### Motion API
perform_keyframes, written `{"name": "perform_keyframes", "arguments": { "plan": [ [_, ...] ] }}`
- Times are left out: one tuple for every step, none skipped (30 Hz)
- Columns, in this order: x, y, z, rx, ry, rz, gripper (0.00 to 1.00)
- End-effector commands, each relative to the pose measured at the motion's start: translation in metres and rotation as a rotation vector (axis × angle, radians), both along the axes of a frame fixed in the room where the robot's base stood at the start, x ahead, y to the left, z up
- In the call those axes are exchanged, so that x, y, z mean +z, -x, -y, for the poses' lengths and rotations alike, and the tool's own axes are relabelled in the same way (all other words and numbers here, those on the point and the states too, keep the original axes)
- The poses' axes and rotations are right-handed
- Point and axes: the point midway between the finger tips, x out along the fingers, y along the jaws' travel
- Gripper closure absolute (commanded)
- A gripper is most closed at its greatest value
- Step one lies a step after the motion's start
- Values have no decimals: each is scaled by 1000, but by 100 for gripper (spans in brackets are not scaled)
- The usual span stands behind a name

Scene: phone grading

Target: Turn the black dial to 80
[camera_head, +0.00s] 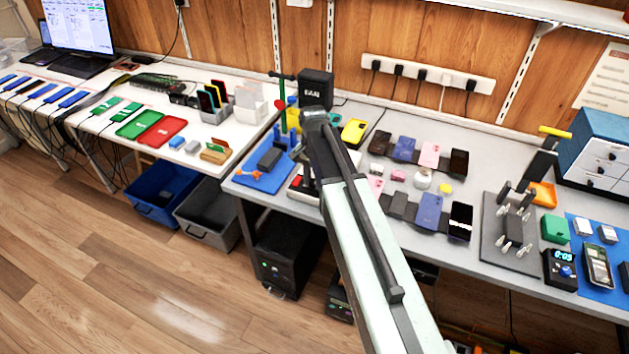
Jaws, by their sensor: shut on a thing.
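My arm reaches in from the bottom of the head view, and its dark end (315,119) is over the left part of the grey bench. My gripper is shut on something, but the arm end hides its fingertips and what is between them. I cannot make out the black dial or its scale. A low device (301,188) with a red part shows just left of my arm; my arm covers the rest of it. I cannot tell whether the dial is on it.
A black box (316,88) stands behind my arm's end, and a blue mat (250,180) lies left. Several phones (428,211) lie right of my arm. A timer (561,268) with a blue knob is at far right. Wooden floor is clear at lower left.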

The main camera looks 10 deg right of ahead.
Motion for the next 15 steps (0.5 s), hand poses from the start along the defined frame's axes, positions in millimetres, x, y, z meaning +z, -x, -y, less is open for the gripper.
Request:
{"name": "perform_keyframes", "arguments": {
  "plan": [
    [0, 1, 2, -28, 3, -3, 100],
    [0, 1, 2, -45, 3, -3, 100],
    [0, 1, 2, -65, 4, -3, 100],
    [0, 1, 2, -80, 4, -3, 100],
    [0, 1, 2, -92, 4, -3, 100],
    [0, 1, 2, -109, 4, -3, 100],
    [0, 1, 2, -119, 3, -4, 100],
    [0, 1, 2, -128, 3, -4, 100],
    [0, 1, 2, -140, 3, -4, 100],
    [0, 2, 2, -147, 3, -4, 100],
    [-1, 2, 2, -153, 3, -4, 100],
    [-1, 2, 2, -160, 4, -5, 100],
    [-1, 2, 2, -165, 4, -5, 100],
    [-1, 2, 2, -169, 4, -5, 100],
    [-1, 2, 2, -172, 4, -5, 100]
  ]
}}
